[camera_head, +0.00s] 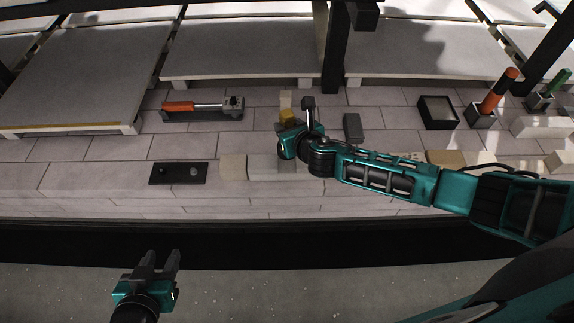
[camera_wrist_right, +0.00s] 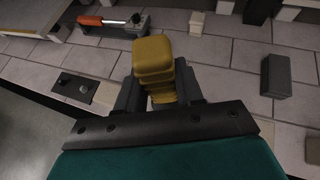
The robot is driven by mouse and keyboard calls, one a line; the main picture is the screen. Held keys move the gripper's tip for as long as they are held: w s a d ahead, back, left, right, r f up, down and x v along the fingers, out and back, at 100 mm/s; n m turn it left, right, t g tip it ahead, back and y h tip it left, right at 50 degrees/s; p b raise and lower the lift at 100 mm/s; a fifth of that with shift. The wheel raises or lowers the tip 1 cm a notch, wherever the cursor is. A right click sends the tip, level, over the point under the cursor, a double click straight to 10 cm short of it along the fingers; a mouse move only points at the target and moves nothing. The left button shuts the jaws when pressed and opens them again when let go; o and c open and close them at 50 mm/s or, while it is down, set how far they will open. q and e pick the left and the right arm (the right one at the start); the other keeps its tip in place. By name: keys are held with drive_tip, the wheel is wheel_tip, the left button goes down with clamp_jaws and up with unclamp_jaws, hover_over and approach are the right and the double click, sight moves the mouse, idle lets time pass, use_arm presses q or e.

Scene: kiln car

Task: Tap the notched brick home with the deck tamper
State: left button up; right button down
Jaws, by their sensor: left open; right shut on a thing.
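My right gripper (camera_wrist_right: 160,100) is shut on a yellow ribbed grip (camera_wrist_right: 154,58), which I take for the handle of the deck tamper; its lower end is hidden. In the head view this gripper (camera_head: 287,142) is above the front row of bricks, with some yellow (camera_head: 287,116) showing beside it. A beige brick (camera_head: 233,167) and a pale grey brick (camera_head: 262,167) lie in that row, partly under the gripper. I cannot tell which brick is notched, nor whether the tamper touches one. My left gripper (camera_head: 161,262) is open and empty, in front of the deck edge.
An orange-handled tool (camera_head: 192,106) lies on a dark rest at the back left. A black plate with two knobs (camera_head: 178,173) is left of the beige brick. A dark block (camera_head: 352,127), a black tray (camera_head: 438,111) and a holder with an orange-and-black handle (camera_head: 497,92) are to the right.

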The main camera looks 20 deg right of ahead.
sight(289, 115)
drive_tip(key=shift+r, duration=0.15)
drive_tip(key=shift+r+p, duration=0.55)
drive_tip(key=shift+r, duration=2.4)
